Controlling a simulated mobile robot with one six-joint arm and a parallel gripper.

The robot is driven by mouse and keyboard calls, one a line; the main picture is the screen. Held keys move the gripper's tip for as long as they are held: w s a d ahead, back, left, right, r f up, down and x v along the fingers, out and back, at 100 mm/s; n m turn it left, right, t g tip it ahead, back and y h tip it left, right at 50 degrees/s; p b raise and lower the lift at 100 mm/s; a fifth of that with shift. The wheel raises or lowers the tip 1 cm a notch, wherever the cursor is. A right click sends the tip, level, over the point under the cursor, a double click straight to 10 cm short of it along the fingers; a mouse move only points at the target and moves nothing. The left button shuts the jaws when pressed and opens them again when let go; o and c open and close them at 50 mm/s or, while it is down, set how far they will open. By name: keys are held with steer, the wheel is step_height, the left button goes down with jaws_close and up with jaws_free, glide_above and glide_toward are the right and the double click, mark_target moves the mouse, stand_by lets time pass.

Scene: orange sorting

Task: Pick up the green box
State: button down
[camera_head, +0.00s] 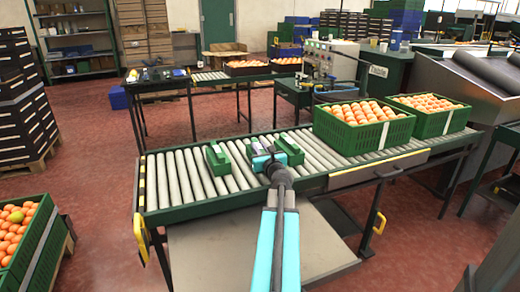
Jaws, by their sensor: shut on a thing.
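A small green box (290,149) is at the middle of the roller conveyor (183,179), partly hidden by my gripper. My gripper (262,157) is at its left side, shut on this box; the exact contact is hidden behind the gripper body. I cannot tell whether the box touches the rollers. Another small green box (217,161) lies on the rollers to the left, apart from my gripper.
Two large green crates of oranges (362,143) (459,118) stand on the conveyor's right part. Another orange-filled crate (41,251) is at lower left. A control cabinet (330,65) stands behind. The rollers at the left end are clear.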

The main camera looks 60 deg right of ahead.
steer(key=shift+r+p, duration=0.35)
steer(key=shift+r, duration=0.4)
steer(key=shift+r+p, duration=0.5)
steer(key=shift+r, duration=0.45)
steer(key=s+a+r+p, duration=0.1)
steer(key=s+a+p, duration=0.2)
steer(key=s, duration=0.7)
steer(key=shift+s+a+p, duration=0.15)
steer(key=shift+a+p, duration=0.1)
steer(key=shift+p, duration=0.3)
steer(key=s+p, duration=0.1)
steer(key=p, duration=0.5)
steer(key=shift+s+a+r, duration=0.1)
steer(key=shift+a+r, duration=0.05)
steer(key=shift+a, duration=0.05)
steer(key=s+p, duration=0.1)
steer(key=p, duration=0.2)
steer(key=s+a+p, duration=0.1)
steer(key=s+p, duration=0.1)
steer(key=p, duration=0.2)
steer(key=shift+s, duration=0.1)
